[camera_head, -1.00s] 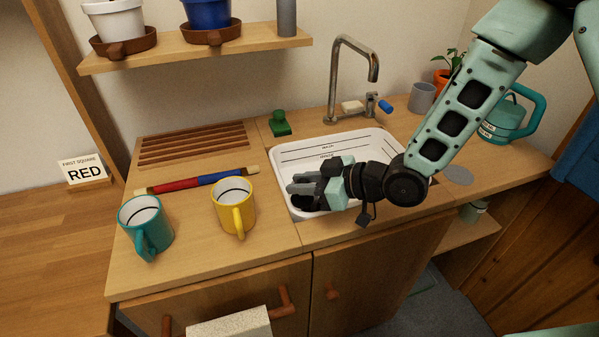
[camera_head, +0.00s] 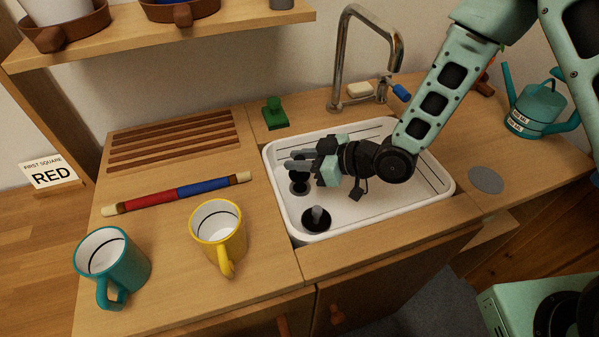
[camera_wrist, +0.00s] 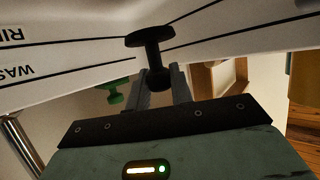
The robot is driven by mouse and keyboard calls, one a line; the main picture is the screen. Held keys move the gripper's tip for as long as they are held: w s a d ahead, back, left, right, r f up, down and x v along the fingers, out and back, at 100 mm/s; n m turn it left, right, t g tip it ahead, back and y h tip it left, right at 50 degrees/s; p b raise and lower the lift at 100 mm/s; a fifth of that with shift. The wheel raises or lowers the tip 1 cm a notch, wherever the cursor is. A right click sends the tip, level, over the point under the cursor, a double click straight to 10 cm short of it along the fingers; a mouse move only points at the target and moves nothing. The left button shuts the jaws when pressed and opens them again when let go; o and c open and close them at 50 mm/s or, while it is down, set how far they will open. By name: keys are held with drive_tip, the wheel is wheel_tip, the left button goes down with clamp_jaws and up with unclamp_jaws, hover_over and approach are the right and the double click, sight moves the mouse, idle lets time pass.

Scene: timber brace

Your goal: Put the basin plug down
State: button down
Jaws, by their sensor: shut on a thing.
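The basin plug (camera_wrist: 150,42) is black, with a wide disc, a thin stem and a knob. In the wrist view its knob end sits between the fingertips and the disc points away from my gripper (camera_wrist: 161,84). My gripper is shut on it. In the head view my gripper (camera_head: 300,162) is over the left part of the white basin (camera_head: 408,203). Dark round shapes show by and below the fingers there; I cannot tell plug from hole or shadow. A dark round spot with a grey upright piece (camera_head: 316,218) is near the basin's front left.
The tap (camera_head: 340,60) stands behind the basin, with a green object (camera_head: 275,113) to its left. A yellow mug (camera_head: 218,238), a teal mug (camera_head: 112,268) and a red-blue rod (camera_head: 178,193) are on the left counter. A grey disc (camera_head: 486,180) lies on the right.

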sight(301, 174)
drive_tip(key=shift+f, duration=2.2)
drive_tip(key=shift+f+b, duration=0.2)
drive_tip(key=shift+b, duration=0.1)
drive_tip(key=c, duration=1.2)
unclamp_jaws()
drive_tip(key=shift+c, duration=0.2)
drive_tip(key=shift+r, duration=0.1)
drive_tip(key=shift+r, duration=0.15)
drive_tip(key=v, duration=0.7)
drive_tip(key=shift+s+d, duration=0.15)
drive_tip(key=shift+d, duration=0.1)
